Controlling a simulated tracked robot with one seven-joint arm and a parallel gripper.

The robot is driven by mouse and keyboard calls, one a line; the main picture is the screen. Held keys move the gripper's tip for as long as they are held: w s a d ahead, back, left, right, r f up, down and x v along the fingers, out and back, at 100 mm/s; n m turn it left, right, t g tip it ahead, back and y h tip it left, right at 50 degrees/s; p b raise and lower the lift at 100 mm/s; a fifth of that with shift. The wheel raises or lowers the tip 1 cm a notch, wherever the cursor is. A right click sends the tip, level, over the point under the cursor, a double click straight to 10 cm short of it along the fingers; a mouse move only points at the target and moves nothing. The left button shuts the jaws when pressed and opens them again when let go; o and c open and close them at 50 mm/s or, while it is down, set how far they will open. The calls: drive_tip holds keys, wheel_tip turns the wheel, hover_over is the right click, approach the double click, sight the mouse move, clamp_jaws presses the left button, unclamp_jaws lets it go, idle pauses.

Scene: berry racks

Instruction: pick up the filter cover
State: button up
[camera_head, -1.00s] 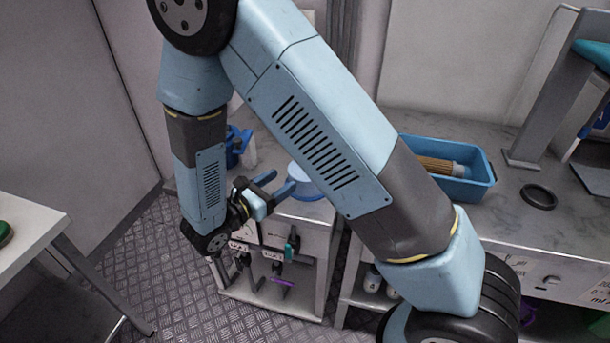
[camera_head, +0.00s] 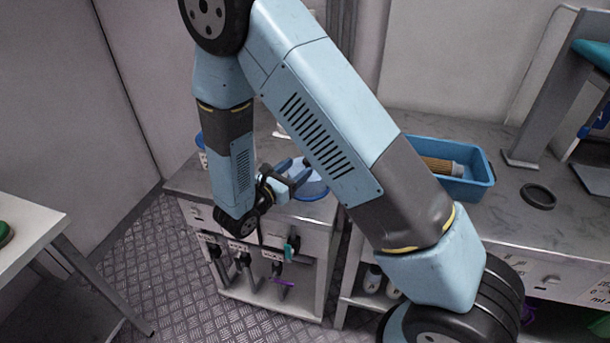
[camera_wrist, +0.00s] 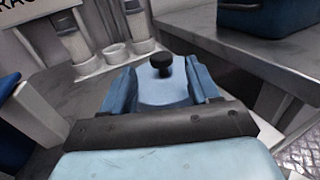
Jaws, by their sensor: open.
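The filter cover, a light blue rounded piece with a black knob on top, shows in the wrist view (camera_wrist: 163,90) between the two fingers. In the head view, the blue round piece (camera_head: 313,190) on the grey counter looks like the same cover, partly hidden by my arm. My gripper (camera_head: 295,173) is open and low over the counter, right at the cover. In the wrist view my gripper (camera_wrist: 160,85) has one blue finger on each side of the cover. I cannot tell whether the fingers touch it.
A blue bin (camera_head: 470,186) holding a tan filter cartridge (camera_head: 441,166) stands on the right counter. A black ring (camera_head: 538,196) lies beside it. A gap separates the two counters. Several dispensers (camera_wrist: 72,40) stand beyond the cover in the wrist view.

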sight(304, 163)
drive_tip(key=shift+x, duration=2.25)
drive_tip(key=shift+c, duration=0.3)
clamp_jaws()
